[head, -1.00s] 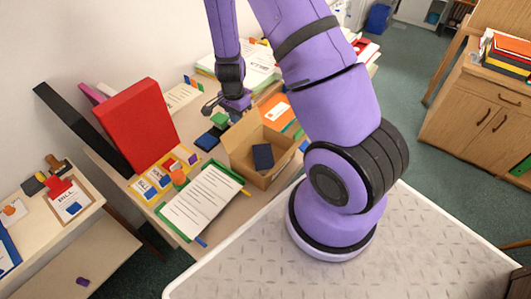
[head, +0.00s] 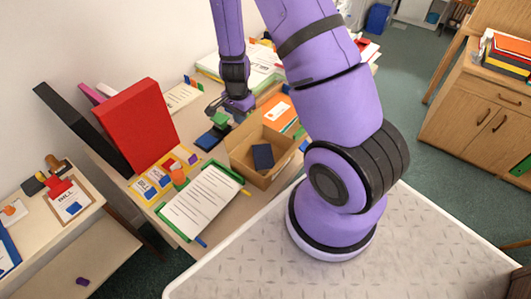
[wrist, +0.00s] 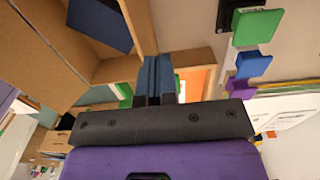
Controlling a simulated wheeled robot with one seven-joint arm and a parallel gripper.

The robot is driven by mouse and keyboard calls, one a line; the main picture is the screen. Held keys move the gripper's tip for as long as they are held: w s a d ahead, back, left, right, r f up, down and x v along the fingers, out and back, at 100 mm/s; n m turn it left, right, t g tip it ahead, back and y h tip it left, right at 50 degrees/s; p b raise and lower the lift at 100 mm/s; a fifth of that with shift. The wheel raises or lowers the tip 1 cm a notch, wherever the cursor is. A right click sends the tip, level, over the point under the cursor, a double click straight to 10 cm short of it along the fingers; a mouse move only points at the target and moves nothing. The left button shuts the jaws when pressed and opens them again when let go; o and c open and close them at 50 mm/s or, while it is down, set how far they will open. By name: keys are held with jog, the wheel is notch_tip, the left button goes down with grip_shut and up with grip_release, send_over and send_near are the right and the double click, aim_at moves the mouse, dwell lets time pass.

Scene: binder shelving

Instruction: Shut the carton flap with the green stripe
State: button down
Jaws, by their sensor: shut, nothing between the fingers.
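The open brown carton (head: 285,171) stands on the desk in the head view, with a dark blue box (head: 263,157) inside. One brown flap stands raised at its back left; I cannot make out a green stripe on it. In the wrist view the carton's brown board (wrist: 42,48) fills the upper left, with the blue box (wrist: 98,22) inside it. My gripper (head: 218,107) is above the desk, just behind the carton in the head view. Its fingers (wrist: 160,80) are shut and empty, close to the carton's edge in the wrist view; I cannot tell whether they touch.
A red binder (head: 138,122) stands further left.

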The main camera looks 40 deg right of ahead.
jog(key=shift+s+d+r, duration=0.1)
jog(key=shift+s, duration=0.4)
jog(key=shift+s+d, duration=0.1)
jog(key=shift+s, duration=0.35)
jog(key=shift+s+d, duration=0.1)
jog(key=shift+s, duration=0.4)
